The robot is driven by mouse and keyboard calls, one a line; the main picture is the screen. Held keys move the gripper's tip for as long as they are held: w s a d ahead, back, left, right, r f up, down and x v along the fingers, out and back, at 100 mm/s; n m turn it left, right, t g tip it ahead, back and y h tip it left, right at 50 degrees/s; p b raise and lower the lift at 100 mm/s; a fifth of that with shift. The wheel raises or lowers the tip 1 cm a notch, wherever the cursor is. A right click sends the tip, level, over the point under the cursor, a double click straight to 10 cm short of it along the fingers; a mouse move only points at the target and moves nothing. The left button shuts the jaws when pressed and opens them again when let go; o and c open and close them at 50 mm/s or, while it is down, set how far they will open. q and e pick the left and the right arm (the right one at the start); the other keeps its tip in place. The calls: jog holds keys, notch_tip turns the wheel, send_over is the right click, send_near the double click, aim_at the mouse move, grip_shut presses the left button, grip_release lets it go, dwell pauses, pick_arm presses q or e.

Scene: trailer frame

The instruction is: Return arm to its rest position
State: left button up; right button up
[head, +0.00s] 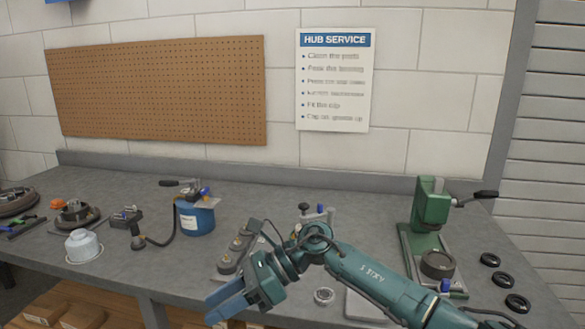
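My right arm (370,280), teal and marked "AXIS 1", reaches in from the lower right and bends over the front of the grey workbench (130,265). Its gripper (222,300) points left and down at the bench's front edge, with blue fingers seen nearly side-on. The gap between the fingers is not clear, and no held object shows. My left gripper is not in view.
A green press (430,210) and several black rings (490,259) stand at right. A metal ring (324,296) lies beside my arm. A blue grease container (196,218) and white pot (82,247) stand at left. Cardboard boxes (82,317) sit below.

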jog(key=s+d+f+n+t+h+p, duration=0.1)
jog(key=d+f+n+t, duration=0.2)
jog(key=d+n+t, duration=0.55)
jog(key=s+d+f+n+t+p, duration=0.15)
jog(key=n+t, duration=0.45)
jog(key=n, duration=0.7)
jog(key=d+f+n+t+h+p, duration=0.1)
jog(key=d+f+n+t, duration=0.3)
jog(key=n+t, duration=0.5)
jog(key=s+d+f+m+g+h+p, duration=0.1)
jog(key=s+d+f+m+g+h, duration=0.6)
jog(key=s+d+f+m, duration=0.4)
jog(key=s+d+f+g, duration=0.1)
jog(key=s, duration=0.3)
jog(key=shift+f, duration=0.35)
